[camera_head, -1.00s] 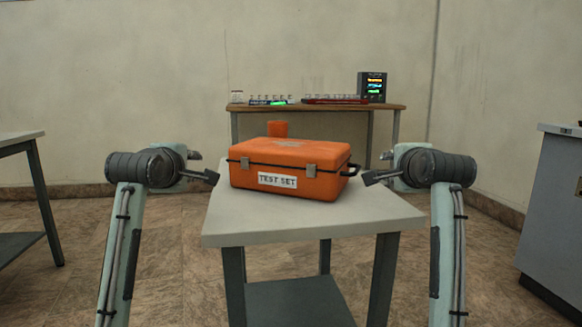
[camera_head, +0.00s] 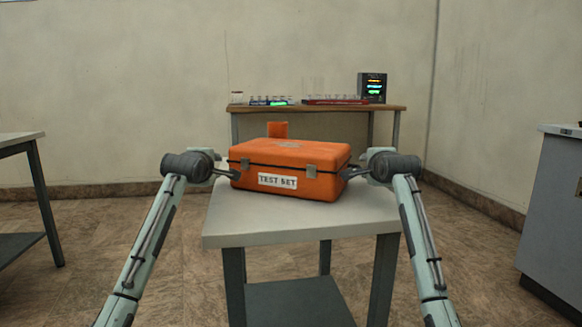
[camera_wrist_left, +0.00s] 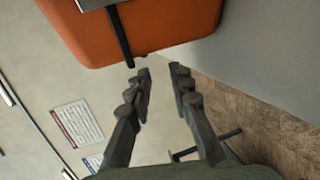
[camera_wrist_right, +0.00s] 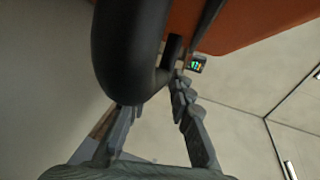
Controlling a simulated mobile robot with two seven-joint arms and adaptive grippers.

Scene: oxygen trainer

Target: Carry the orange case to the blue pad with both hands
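The orange case (camera_head: 290,168) with a "TEST SET" label sits on a small grey-topped table (camera_head: 240,226). My left gripper (camera_head: 237,174) is at the case's left end; in the left wrist view its fingers (camera_wrist_left: 159,74) are apart and empty, with the case (camera_wrist_left: 180,25) and a dark bar-like handle (camera_wrist_left: 119,38) just beyond the tips. My right gripper (camera_head: 345,174) is at the right end. In the right wrist view its fingers (camera_wrist_right: 157,98) are apart, and a thick black handle (camera_wrist_right: 128,55) overlaps them; whether it lies between them is unclear. No blue pad is visible.
A brown-topped bench (camera_head: 320,109) along the back wall holds glassware and a lit display unit (camera_head: 371,87). A small orange block (camera_head: 277,130) shows behind the case. Another table (camera_head: 22,138) stands left and a grey cabinet (camera_head: 552,215) right. The front tabletop is clear.

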